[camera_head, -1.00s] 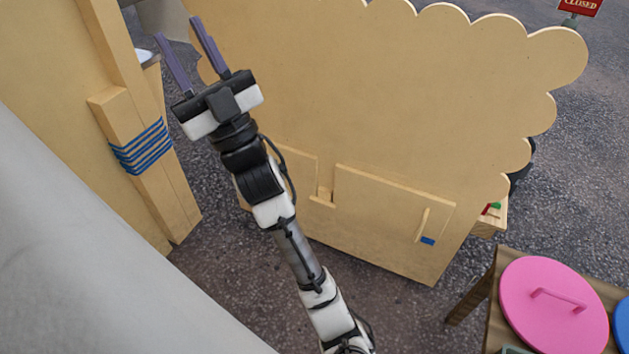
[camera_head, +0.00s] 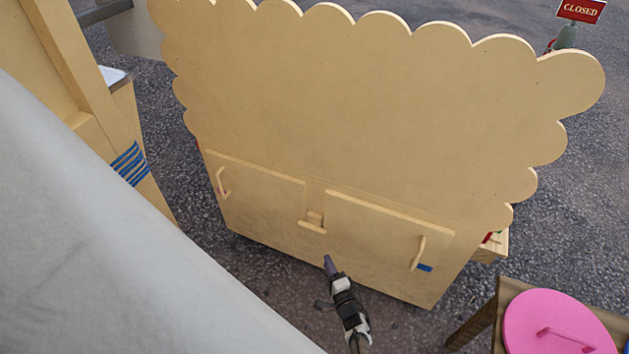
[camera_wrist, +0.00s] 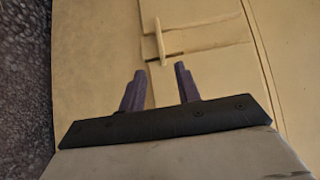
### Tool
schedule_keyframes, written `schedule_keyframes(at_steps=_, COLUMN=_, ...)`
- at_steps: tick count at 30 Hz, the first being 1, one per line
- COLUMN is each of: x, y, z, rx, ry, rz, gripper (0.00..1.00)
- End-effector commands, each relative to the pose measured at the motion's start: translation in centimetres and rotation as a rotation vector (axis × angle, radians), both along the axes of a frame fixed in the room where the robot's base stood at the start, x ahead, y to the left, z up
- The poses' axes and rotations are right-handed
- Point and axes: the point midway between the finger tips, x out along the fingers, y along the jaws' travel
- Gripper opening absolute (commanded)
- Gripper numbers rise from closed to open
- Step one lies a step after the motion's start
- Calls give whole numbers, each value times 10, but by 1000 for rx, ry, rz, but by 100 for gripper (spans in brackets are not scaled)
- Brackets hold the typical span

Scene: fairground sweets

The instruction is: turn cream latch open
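The cream latch (camera_head: 312,222) sits on the cream wooden panel, between the two low doors. It has a short bar and a raised piece, and is the same colour as the panel. In the wrist view the latch (camera_wrist: 160,42) is just ahead of my gripper (camera_wrist: 160,69), roughly in line with the gap between its fingers. The two purple fingers are apart with nothing between them. In the head view my gripper (camera_head: 329,262) is below and slightly right of the latch, not touching it.
The left door (camera_head: 262,190) and right door (camera_head: 375,238) look shut, each with a cream handle. Blue tape (camera_head: 425,268) marks the right door. A pink lid (camera_head: 560,318) lies on a wooden table at lower right. Grey ground surrounds the panel.

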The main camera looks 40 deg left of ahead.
Motion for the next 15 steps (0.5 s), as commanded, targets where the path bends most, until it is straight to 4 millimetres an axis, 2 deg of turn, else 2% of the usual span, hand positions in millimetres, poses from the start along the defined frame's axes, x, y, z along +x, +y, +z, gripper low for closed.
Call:
schedule_keyframes(at_steps=4, x=7, y=12, z=-6, rx=1, ry=2, rz=3, gripper=33)
schedule_keyframes(at_steps=15, x=38, y=65, z=-6, rx=0, ry=-1, rz=5, gripper=33)
